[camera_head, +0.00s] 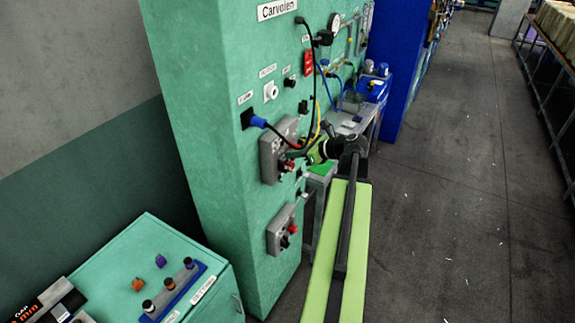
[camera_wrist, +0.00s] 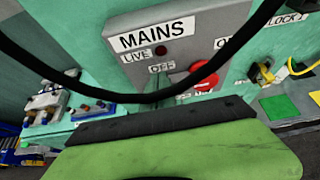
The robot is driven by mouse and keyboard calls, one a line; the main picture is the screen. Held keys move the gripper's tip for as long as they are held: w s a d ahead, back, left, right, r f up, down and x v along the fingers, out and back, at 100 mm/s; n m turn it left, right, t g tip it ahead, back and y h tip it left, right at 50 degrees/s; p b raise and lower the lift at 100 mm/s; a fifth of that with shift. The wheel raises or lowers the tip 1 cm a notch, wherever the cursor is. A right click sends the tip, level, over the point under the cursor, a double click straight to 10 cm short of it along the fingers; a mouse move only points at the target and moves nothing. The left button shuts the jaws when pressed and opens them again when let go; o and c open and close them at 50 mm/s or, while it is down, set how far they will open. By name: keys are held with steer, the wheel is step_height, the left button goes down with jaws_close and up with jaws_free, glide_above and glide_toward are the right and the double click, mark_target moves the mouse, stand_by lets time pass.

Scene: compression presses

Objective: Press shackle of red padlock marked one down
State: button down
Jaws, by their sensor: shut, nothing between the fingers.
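I cannot make out a red padlock marked one for certain in either view. A label reading LOCK 1 (camera_wrist: 284,22) shows at the upper right of the wrist view, cut by the edge. A small yellow and black fitting (camera_wrist: 262,73) is below it. My gripper (camera_head: 294,156) is in front of the upper grey switch box on the green cabinet. In the wrist view its green body with a black edge (camera_wrist: 165,122) fills the lower middle. It is shut and empty. Whether it touches the box is hidden.
The grey MAINS box (camera_wrist: 150,50) has a red knob (camera_wrist: 203,74). A dark cable (camera_wrist: 100,96) loops across the wrist view. A lower grey box (camera_head: 281,230) is on the green cabinet (camera_head: 215,110). A red item (camera_head: 308,64) hangs higher up. Open floor (camera_head: 450,210) lies right.

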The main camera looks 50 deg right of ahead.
steer(key=r+p, duration=0.1)
steer(key=s+r+p, duration=0.2)
steer(key=r+p, duration=0.1)
steer(key=shift+d, duration=0.25)
steer(key=p+v, duration=0.5)
steer(key=v, duration=0.7)
